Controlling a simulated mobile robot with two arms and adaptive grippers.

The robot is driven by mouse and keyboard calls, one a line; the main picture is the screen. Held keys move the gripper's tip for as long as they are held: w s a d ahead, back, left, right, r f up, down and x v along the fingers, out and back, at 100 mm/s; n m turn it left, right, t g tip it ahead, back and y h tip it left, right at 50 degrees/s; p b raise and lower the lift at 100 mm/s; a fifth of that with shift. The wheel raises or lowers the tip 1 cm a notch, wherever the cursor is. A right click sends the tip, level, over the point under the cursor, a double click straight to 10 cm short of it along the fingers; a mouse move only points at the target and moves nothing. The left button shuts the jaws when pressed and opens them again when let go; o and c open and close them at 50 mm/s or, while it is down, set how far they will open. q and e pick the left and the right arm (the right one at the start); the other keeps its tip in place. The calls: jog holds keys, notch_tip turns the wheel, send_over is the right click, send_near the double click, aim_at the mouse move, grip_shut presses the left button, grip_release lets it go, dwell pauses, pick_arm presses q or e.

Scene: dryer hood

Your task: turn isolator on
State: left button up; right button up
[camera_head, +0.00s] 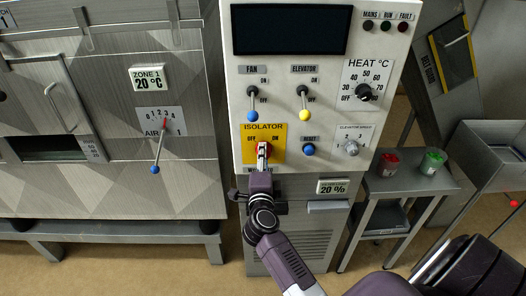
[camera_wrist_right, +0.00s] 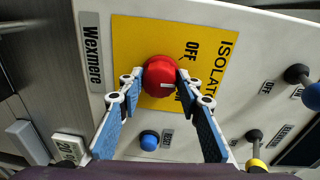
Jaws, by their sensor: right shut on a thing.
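The isolator switch is a round red knob (camera_wrist_right: 160,76) on a yellow plate (camera_wrist_right: 128,40) with OFF and ON lettering. In the head view the yellow plate (camera_head: 277,150) sits low on the white control panel, OFF at left and ON at right. My right gripper (camera_wrist_right: 160,80) is closed around the knob, one finger on each side. The white mark on the knob points right in the wrist view, toward the ISOLATOR lettering. The ON word is partly hidden by a finger. In the head view my right gripper (camera_head: 263,150) covers most of the knob. My left gripper is not in view.
The blue reset button (camera_head: 309,149) is just right of the plate. The fan lever (camera_head: 252,105), elevator lever (camera_head: 304,103) and heat dial (camera_head: 364,92) are above. A side table (camera_head: 400,187) with red and green items stands right. The dark display (camera_head: 291,30) looks blank.

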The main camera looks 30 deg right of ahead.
jog(key=shift+d+m+y+p, duration=0.2)
jog(key=shift+m+p, duration=0.5)
jog(key=shift+m, duration=1.55)
jog(key=shift+a+m+y+p, duration=0.1)
jog(key=shift+m+y+p, duration=0.4)
jog(key=shift+m, duration=1.75)
jog(key=o, duration=1.1)
jog(key=shift+o, duration=0.3)
jog(key=shift+t, duration=0.3)
notch_tip(320, 180, up, 10)
jog(key=shift+r, duration=0.1)
